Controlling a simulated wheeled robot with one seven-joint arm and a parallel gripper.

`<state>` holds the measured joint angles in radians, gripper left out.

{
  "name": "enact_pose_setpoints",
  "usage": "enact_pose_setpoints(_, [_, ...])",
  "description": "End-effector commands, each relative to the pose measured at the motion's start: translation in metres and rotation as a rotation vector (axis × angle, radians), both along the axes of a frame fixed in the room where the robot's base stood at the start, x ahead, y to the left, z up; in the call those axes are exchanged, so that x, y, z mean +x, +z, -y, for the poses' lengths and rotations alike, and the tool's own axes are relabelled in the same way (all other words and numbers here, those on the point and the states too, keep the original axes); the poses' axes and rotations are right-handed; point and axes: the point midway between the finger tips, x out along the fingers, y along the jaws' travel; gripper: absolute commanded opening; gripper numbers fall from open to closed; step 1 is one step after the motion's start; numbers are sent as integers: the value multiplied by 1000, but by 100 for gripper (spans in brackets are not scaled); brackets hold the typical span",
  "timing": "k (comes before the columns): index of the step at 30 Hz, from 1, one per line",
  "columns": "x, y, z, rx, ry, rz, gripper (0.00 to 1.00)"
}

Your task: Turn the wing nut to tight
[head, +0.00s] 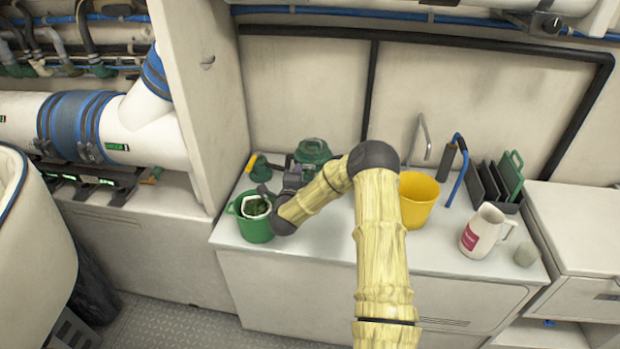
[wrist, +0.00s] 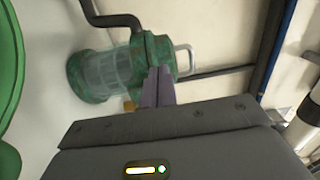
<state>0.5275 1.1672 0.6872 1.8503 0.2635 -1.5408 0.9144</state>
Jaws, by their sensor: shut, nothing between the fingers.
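A sea strainer with a green, rust-mottled cap and base and a clear ribbed body (wrist: 110,66) lies sideways in the wrist view. Its green top (head: 313,150) shows behind my arm in the head view. A pale metal loop (wrist: 186,60) sticks out past the cap in the wrist view. I cannot pick out the wing nut for certain; my fingers cover part of the cap. My gripper (wrist: 158,72) is shut and empty, its purple-grey fingertips in front of the cap edge. I cannot tell whether they touch it.
A green bucket (head: 254,228) stands left of my arm on the white counter (head: 320,235). A yellow-handled valve (head: 258,166) is behind it. A yellow bucket (head: 417,212), a jug (head: 482,234) and a rack (head: 492,188) stand to the right. A dark pipe (wrist: 110,20) meets the strainer.

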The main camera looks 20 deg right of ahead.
Motion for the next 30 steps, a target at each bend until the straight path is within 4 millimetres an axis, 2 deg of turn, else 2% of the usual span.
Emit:
enact_pose_setpoints(20, [-1, 1, -4, -1, 4, 1, 0])
enact_pose_setpoints(26, [-20, 0, -16, -1, 7, -1, 0])
enact_pose_setpoints(30, [-43, -1, -29, 0, 7, -2, 0])
